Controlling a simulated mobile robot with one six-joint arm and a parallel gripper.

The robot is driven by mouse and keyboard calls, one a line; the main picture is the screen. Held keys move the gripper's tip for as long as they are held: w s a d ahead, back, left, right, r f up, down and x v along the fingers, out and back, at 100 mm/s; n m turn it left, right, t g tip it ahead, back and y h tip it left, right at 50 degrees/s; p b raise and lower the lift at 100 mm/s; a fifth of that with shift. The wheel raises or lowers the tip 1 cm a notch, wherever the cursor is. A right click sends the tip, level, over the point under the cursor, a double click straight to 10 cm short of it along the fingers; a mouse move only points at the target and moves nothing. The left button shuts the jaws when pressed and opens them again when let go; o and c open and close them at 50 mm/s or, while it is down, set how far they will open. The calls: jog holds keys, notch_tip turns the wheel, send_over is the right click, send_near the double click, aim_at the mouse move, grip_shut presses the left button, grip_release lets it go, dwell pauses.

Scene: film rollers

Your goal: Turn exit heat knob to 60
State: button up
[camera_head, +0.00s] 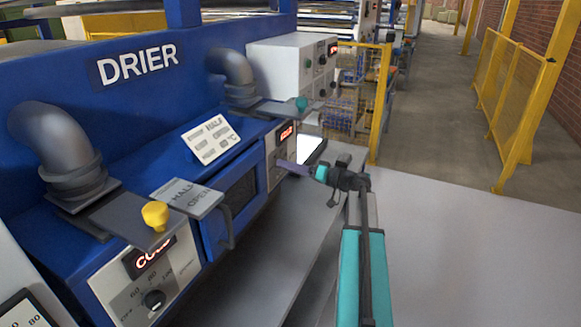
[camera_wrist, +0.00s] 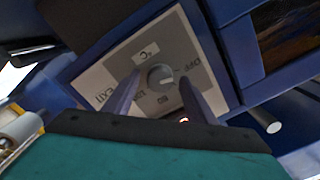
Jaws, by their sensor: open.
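The exit heat knob (camera_wrist: 160,77) is a small dark round dial on a pale panel (camera_wrist: 118,74) marked EXIT, °C, OFF and some numbers, tilted in the wrist view. A light pointer mark on the knob points to the right, roughly toward the OFF side. My gripper (camera_wrist: 160,80) is open, with one finger on each side of the knob. I cannot tell if either finger touches it. In the head view my gripper (camera_head: 294,167) is at the drier's far panel (camera_head: 278,148), below a red-lit display (camera_head: 286,132); the knob is not clear there.
The blue drier (camera_head: 60,100) fills the left. A nearer panel has another dark knob (camera_head: 154,299) and a yellow knob (camera_head: 155,215) stands above it. A door handle (camera_head: 228,232) sticks out between the panels. A grey surface (camera_head: 450,245) lies bare at right. Yellow fencing (camera_head: 515,95) stands beyond.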

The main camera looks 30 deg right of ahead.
jog(key=shift+c, duration=0.2)
jog(key=c, duration=1)
jog(key=shift+m+b, duration=0.5)
jog(key=m+b, duration=0.2)
jog(key=m, duration=0.6)
jog(key=shift+m, duration=0.4)
